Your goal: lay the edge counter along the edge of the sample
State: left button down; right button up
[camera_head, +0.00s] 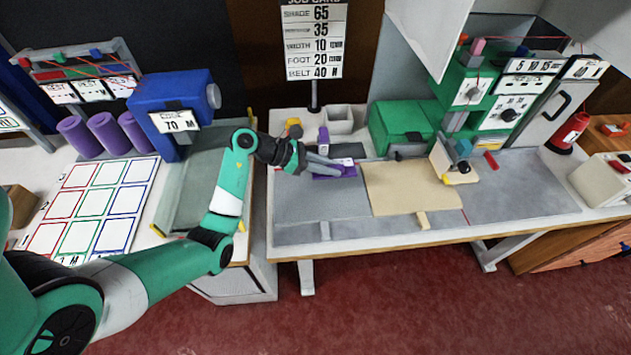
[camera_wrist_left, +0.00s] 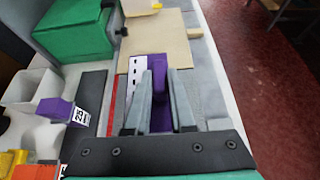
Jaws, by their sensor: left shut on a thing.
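My left gripper (camera_head: 318,163) is shut on a purple piece, which I take to be the edge counter (camera_head: 336,170). In the left wrist view the purple piece (camera_wrist_left: 158,68) sits between the fingers (camera_wrist_left: 158,105), and a white strip with black marks (camera_wrist_left: 133,80) shows beside it. The flat beige sample (camera_head: 408,188) lies on the bench, to the right of the gripper in the head view. In the left wrist view the counter's front end is close to the near edge of the sample (camera_wrist_left: 165,45); I cannot tell if they touch. My right gripper is not in view.
A purple block with a number label (camera_wrist_left: 62,110) and a white bin (camera_head: 338,120) stand behind the gripper. A green machine (camera_head: 398,122) stands behind the sample, and a small beige fixture (camera_head: 455,165) is at its right end.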

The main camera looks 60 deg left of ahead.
pick_arm(q)
jog(key=b, duration=0.3)
send_over(315, 184)
jog(key=d, duration=0.1)
notch_tip(315, 184, down, 6)
jog(key=shift+r, duration=0.25)
jog(key=shift+a+f, duration=0.15)
jog(key=shift+a, duration=0.15)
jog(key=shift+a+f+b, duration=0.15)
jog(key=shift+f+b, duration=0.5)
jog(key=shift+f, duration=0.35)
jog(key=shift+a+f+b, duration=0.1)
jog(key=shift+f+b, duration=0.5)
jog(key=shift+f, duration=0.4)
jog(key=c, duration=0.8)
grip_release()
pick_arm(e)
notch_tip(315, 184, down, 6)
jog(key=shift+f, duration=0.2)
pick_arm(q)
jog(key=shift+o, duration=0.2)
